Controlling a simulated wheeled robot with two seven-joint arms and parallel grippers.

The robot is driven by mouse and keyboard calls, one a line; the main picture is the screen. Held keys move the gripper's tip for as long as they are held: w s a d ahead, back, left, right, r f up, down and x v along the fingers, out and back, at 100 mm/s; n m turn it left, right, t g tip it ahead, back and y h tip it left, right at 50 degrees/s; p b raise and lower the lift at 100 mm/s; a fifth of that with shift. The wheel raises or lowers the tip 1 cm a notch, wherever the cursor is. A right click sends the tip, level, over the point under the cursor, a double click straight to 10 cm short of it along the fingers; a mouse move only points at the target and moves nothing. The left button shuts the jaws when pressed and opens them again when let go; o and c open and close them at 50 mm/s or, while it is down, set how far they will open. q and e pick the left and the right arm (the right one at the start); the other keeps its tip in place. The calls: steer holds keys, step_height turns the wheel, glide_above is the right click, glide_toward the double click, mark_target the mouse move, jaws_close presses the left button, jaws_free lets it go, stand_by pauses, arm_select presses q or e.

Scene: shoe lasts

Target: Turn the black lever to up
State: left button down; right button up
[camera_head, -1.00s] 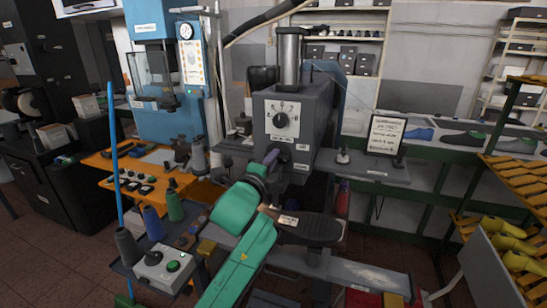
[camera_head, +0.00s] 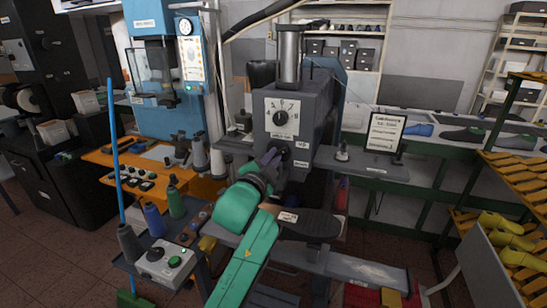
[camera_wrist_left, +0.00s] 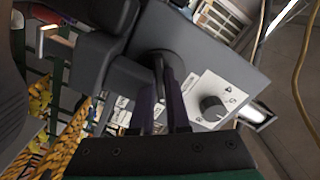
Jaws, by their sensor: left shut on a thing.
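The black lever (camera_wrist_left: 158,68) sticks out of the grey machine's front face, below the dial. In the wrist view it stands between the two purple fingers of my left gripper (camera_wrist_left: 162,108), which is shut on it. In the head view my left gripper (camera_head: 272,158), on its green arm, reaches the machine face just below the dial. The fingers and wrist there hide most of the lever, so its exact angle is hard to tell. My right gripper is not in view.
The grey machine (camera_head: 315,112) carries a round black dial knob (camera_head: 281,118) on a white plate, also in the wrist view (camera_wrist_left: 212,107). A dark sole-shaped piece (camera_head: 318,228) lies below the gripper. A sign (camera_head: 385,131) stands on the right shelf. Bottles (camera_head: 154,221) stand left.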

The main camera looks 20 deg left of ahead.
arm_select(q)
steer(key=shift+f, duration=0.25)
steer(key=c, duration=1)
jaws_free()
steer(key=shift+o, duration=0.5)
steer(key=shift+s+a, duration=0.1)
steer(key=shift+a, duration=0.05)
